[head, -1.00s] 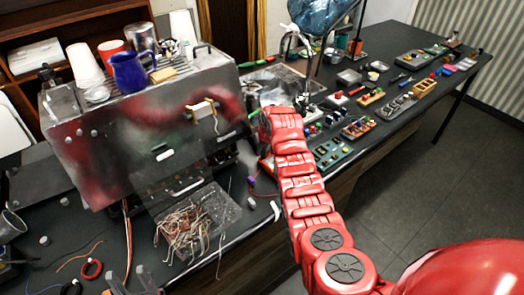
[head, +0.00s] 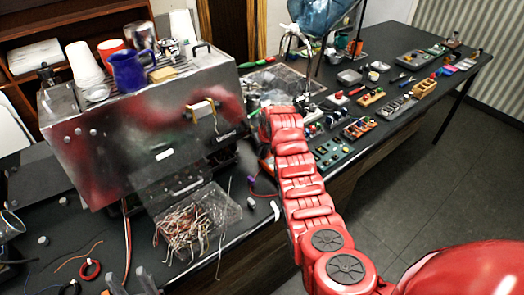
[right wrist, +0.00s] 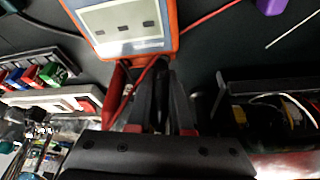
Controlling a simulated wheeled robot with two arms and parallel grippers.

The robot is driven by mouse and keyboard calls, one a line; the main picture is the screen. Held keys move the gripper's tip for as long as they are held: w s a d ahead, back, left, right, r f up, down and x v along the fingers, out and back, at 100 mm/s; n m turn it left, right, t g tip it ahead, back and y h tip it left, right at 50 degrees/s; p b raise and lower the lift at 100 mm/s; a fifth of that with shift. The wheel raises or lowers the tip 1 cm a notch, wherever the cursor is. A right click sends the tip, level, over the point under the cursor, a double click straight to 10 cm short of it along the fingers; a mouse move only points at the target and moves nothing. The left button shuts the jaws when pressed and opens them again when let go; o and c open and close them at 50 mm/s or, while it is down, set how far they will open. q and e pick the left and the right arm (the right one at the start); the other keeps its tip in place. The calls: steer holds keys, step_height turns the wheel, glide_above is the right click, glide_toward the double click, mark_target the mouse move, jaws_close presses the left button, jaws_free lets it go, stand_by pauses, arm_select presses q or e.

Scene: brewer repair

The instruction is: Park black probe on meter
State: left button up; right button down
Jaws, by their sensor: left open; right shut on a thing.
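The meter (right wrist: 125,28), with an orange-red case and a grey display face, lies at the top of the right wrist view. My right gripper (right wrist: 162,75) is just below the meter's lower edge, its dark fingers closed on a thin dark thing, seemingly the black probe; its outline is hard to make out against the fingers. A red probe (right wrist: 117,92) and a red lead (right wrist: 146,76) are beside the left finger. My left gripper (head: 131,284) is open and empty at the bottom left edge.
A large metal brewer (head: 150,125) with cups on top stands at the left. A clear bin of wires (head: 228,207) is in front of it. Circuit boards and small parts (head: 335,152) fill the bench to the right. A purple thing (right wrist: 272,6) lies near the meter.

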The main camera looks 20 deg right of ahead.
steer(key=c, duration=0.8)
jaws_free()
steer(key=shift+o, duration=0.2)
steer(key=shift+r, duration=0.15)
steer(key=shift+s+r+b, duration=0.3)
steer(key=shift+r+b, duration=0.15)
steer(key=shift+r, duration=0.15)
steer(key=b+v, duration=0.2)
steer(key=v, duration=0.4)
steer(key=shift+s+d+r+b, duration=0.1)
steer(key=shift+r+b, duration=0.1)
steer(key=shift+b, duration=0.1)
steer(key=p+v, duration=0.7)
steer(key=v, duration=0.2)
steer(key=shift+r, duration=0.15)
steer(key=shift+s, duration=0.15)
